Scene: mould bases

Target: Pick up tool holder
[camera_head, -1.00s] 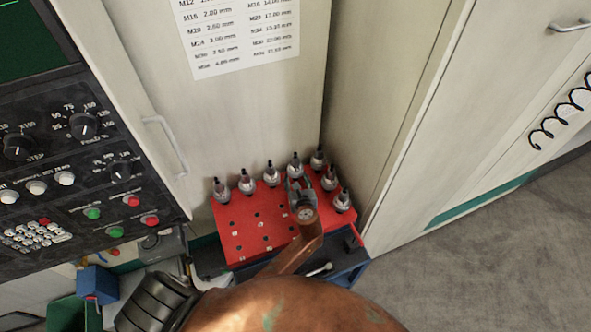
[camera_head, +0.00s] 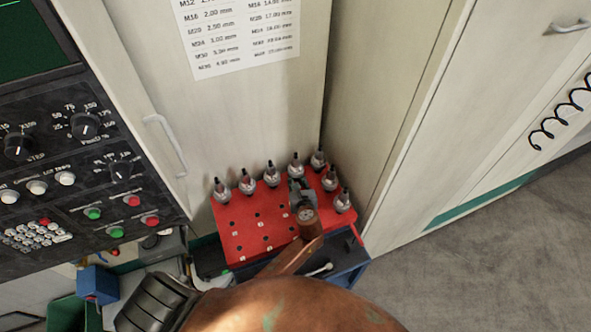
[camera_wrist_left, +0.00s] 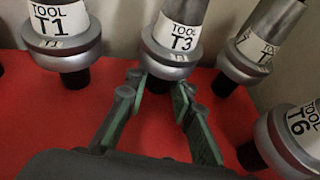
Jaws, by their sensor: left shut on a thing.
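Tool holder T3 (camera_wrist_left: 175,42) is a grey metal holder with a white label, in the middle of the left wrist view. In the head view the holder in front of my gripper (camera_head: 296,168) stands upright in the back row of the red rack (camera_head: 238,236). My left gripper (camera_wrist_left: 160,84) has its green-padded fingertips on both sides of T3's dark lower end, below its flange, and is shut on it. The gripper also shows in the head view (camera_head: 297,186), low over the rack. My arm hides part of the rack. My right gripper is not in view.
T1 (camera_wrist_left: 62,35) stands left of T3; another holder (camera_wrist_left: 250,45) and T6 (camera_wrist_left: 292,135) stand close on its right. Cabinet walls (camera_head: 240,110) rise behind and right of the rack. A control panel (camera_head: 75,160) is at left. The rack's front left has empty holes.

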